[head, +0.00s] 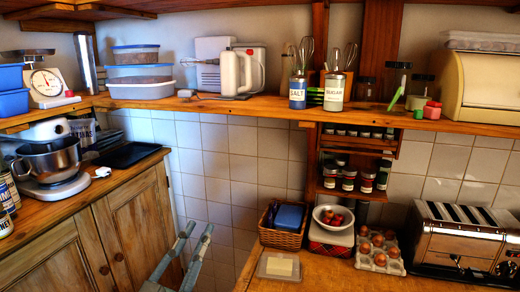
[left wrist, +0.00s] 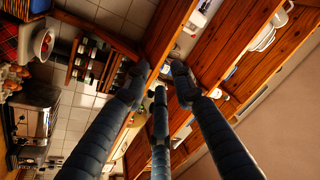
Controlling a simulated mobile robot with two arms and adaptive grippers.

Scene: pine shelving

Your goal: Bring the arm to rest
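My left gripper (head: 197,232) is at the lower left of the head view, in front of the white wall tiles, with its blue-grey fingers pointing up. In the left wrist view my left gripper (left wrist: 157,82) shows long dark fingers spread apart, with nothing between them. It is open and touches nothing that I can see. My right gripper is in neither view.
The pine shelf (head: 245,105) runs along the wall above, with jars and containers on it. A wooden counter (head: 330,276) at lower right bears a toaster (head: 464,238), a basket (head: 280,239) and eggs (head: 379,252). Wooden cabinets (head: 110,236) stand at left.

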